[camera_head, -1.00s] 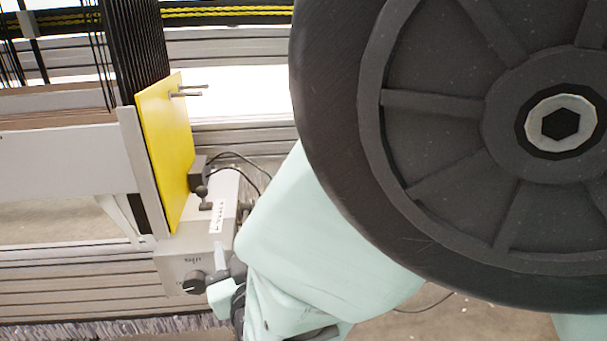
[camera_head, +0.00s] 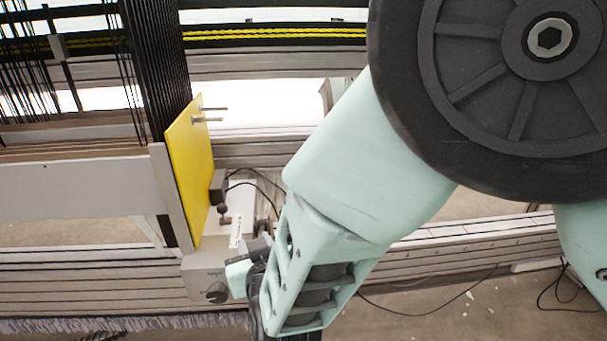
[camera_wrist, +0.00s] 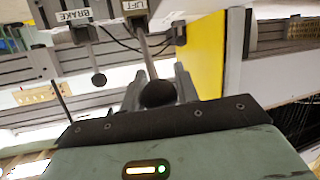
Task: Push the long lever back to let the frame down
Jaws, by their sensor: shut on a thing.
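The long lever (camera_wrist: 146,50) is a metal rod with a black ball knob (camera_wrist: 158,94), running from a plate marked LIFT in the wrist view. My gripper (camera_wrist: 160,86) has its two fingers around the rod by the knob and is shut on it. In the head view my gripper (camera_head: 248,278) is beside the grey control box (camera_head: 205,272), and the lever is hidden behind it. The frame carries dark upright strands (camera_head: 158,70). A yellow panel (camera_head: 190,170) stands at its end, and it also shows in the wrist view (camera_wrist: 207,55).
A shorter lever (camera_wrist: 98,78) with a black knob hangs under a BRAKE label, left of the long lever and apart from my gripper. Black cables (camera_head: 262,190) loop behind the box. A grey rail (camera_head: 480,245) runs along the floor side. A loose cable (camera_head: 430,308) lies on the floor.

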